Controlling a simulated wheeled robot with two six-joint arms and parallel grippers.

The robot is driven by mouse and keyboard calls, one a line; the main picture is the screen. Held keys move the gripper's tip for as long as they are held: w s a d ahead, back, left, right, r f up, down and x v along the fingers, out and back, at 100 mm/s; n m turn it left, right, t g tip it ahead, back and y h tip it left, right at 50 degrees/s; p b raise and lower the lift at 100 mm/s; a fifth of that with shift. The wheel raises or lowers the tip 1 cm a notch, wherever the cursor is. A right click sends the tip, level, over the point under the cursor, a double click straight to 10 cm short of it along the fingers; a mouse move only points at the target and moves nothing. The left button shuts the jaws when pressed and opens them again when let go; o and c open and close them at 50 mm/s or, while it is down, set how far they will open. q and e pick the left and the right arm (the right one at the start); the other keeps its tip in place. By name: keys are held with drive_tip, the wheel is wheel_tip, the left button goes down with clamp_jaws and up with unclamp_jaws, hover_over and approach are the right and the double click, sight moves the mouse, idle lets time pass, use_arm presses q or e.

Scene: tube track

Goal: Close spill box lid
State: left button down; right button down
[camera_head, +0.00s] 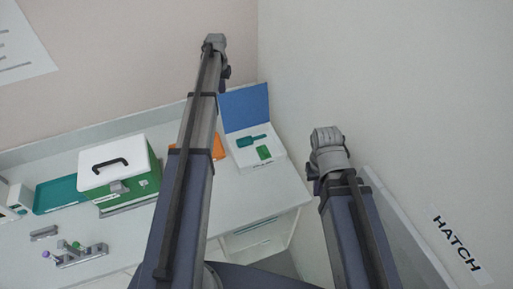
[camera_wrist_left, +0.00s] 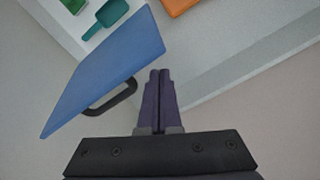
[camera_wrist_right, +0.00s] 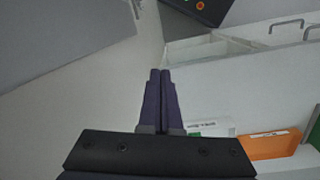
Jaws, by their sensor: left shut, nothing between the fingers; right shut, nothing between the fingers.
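The spill box (camera_head: 277,152) is a white box at the right end of the table, with a green scoop and a green patch in it. Its blue lid (camera_head: 244,107) stands raised at the back. In the left wrist view the lid (camera_wrist_left: 105,70) is left of the fingers, with a black handle (camera_wrist_left: 112,101) on its near face. My left gripper (camera_wrist_left: 160,72) is shut and empty beside the lid and handle, with a small apparent gap. My right gripper (camera_wrist_right: 160,72) is shut and empty, right of the box and near the wall in the head view.
A green case with a white top (camera_head: 118,162), a teal tray (camera_head: 60,194) and a small rack (camera_head: 80,254) stand on the table's left. An orange item (camera_head: 219,147) lies left of the box. Walls stand behind and right; a panel reads HATCH (camera_head: 455,243).

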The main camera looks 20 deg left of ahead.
use_arm(q)
drive_tip(key=s+d+r+p, duration=0.2)
drive_tip(key=s+d, duration=0.2)
drive_tip(key=s, duration=0.2)
drive_tip(key=shift+d+r+p, duration=0.25)
drive_tip(key=shift+d+p, duration=0.05)
drive_tip(key=shift+d, duration=0.05)
idle(0.5)
drive_tip(key=shift+s, duration=0.1)
drive_tip(key=shift+r, duration=0.15)
wheel_tip(320, 180, up, 8)
drive_tip(key=p, duration=0.8)
